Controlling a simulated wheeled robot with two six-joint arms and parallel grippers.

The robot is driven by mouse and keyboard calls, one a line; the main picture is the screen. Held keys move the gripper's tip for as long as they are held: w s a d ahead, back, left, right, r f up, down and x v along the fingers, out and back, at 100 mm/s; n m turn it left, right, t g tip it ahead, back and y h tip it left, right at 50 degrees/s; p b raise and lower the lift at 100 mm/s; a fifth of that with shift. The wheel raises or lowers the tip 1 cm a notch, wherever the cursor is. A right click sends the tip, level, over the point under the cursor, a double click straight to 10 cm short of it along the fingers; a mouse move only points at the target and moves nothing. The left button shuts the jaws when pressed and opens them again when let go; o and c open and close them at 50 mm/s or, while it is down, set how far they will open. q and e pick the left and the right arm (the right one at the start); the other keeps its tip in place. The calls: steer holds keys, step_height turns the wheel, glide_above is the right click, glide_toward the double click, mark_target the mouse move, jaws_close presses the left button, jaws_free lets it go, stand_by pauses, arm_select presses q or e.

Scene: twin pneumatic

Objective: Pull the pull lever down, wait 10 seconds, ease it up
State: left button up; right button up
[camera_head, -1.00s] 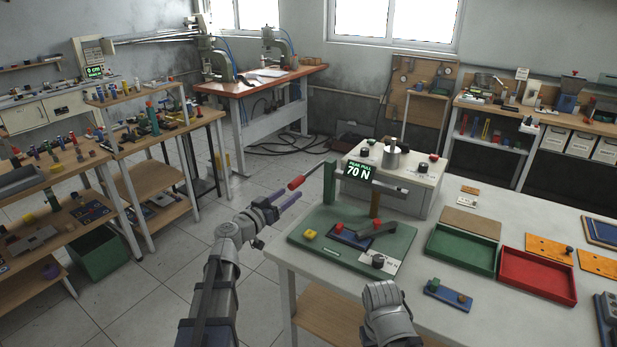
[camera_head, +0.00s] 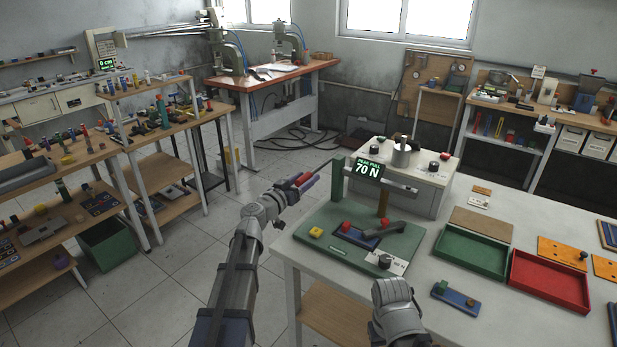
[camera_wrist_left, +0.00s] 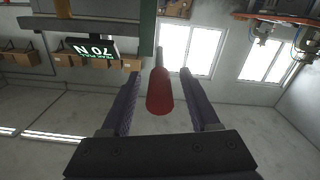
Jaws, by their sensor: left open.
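The pull lever is a thin rod with a red handle (camera_head: 303,179), sticking out left from a green post (camera_head: 339,181) on a green base plate (camera_head: 325,258). My left gripper (camera_head: 304,183) is at the handle with its fingers apart. In the left wrist view the red handle (camera_wrist_left: 160,92) lies between the two open dark fingers of the left gripper (camera_wrist_left: 160,88), with gaps on both sides. A display (camera_head: 366,172) on the rig reads peak pull 70 N. Only a grey part of my right arm shows at the bottom; its gripper is out of view.
The white table (camera_head: 480,319) holds a green tray (camera_head: 470,252), a red tray (camera_head: 549,284) and a small blue block (camera_head: 455,296) right of the rig. A wooden shelf bench (camera_head: 160,190) stands at left. Open floor lies left of the table.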

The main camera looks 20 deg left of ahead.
arm_select(q)
steer(key=shift+x, duration=1.05)
steer(key=shift+s, duration=0.1)
jaws_close()
stand_by(0.5)
